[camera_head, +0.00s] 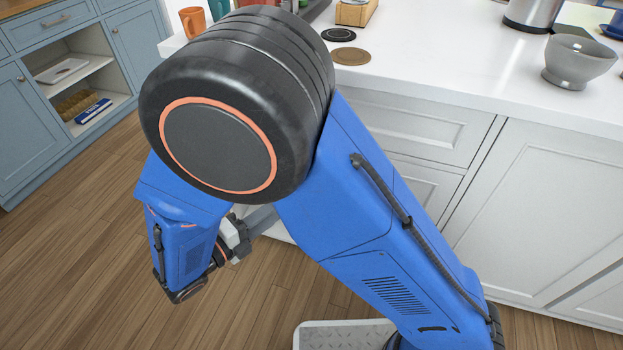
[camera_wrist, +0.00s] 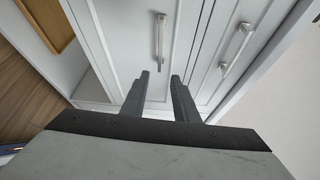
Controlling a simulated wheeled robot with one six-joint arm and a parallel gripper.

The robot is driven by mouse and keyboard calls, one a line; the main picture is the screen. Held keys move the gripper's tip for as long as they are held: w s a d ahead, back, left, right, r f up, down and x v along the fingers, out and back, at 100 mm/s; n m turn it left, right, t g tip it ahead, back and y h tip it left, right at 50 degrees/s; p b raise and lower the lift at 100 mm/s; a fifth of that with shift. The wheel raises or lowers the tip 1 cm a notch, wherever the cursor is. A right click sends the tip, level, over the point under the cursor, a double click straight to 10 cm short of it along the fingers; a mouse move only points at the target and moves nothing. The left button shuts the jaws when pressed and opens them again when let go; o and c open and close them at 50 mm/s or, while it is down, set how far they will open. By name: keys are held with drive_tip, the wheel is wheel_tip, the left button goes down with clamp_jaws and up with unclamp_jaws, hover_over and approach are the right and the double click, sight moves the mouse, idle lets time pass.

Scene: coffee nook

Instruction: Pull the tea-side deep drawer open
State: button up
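In the wrist view, a white panelled front with a metal bar handle (camera_wrist: 160,38) lies ahead of my gripper (camera_wrist: 160,76). A neighbouring front to the right has a similar handle (camera_wrist: 237,46). My gripper's two dark fingers are apart with nothing held between them. The near end of the first handle shows just beyond the gap; contact cannot be told. In the head view, white drawer fronts, an upper one (camera_head: 415,124) and a lower one (camera_head: 424,186), show below the counter. My arm hides their left parts and most of the gripper. I cannot tell which front is the tea-side deep drawer.
The white counter (camera_head: 450,65) bears a grey bowl (camera_head: 578,62), a kettle (camera_head: 532,12), coasters (camera_head: 351,56) and an orange mug (camera_head: 193,22). Blue cabinets (camera_head: 70,80) stand at left. A white-sided opening with a brown wooden piece (camera_wrist: 48,22) is at the wrist view's left. Wooden floor (camera_head: 90,230) is clear.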

drive_tip(key=w+d+f+n+t, duration=0.1)
drive_tip(key=w+d, duration=0.8)
drive_tip(key=w, duration=0.2)
drive_tip(key=shift+w+d+n+y, duration=0.2)
drive_tip(key=shift+w+n+y, duration=0.1)
drive_tip(key=shift+n, duration=0.1)
idle(0.3)
clamp_jaws()
idle(1.3)
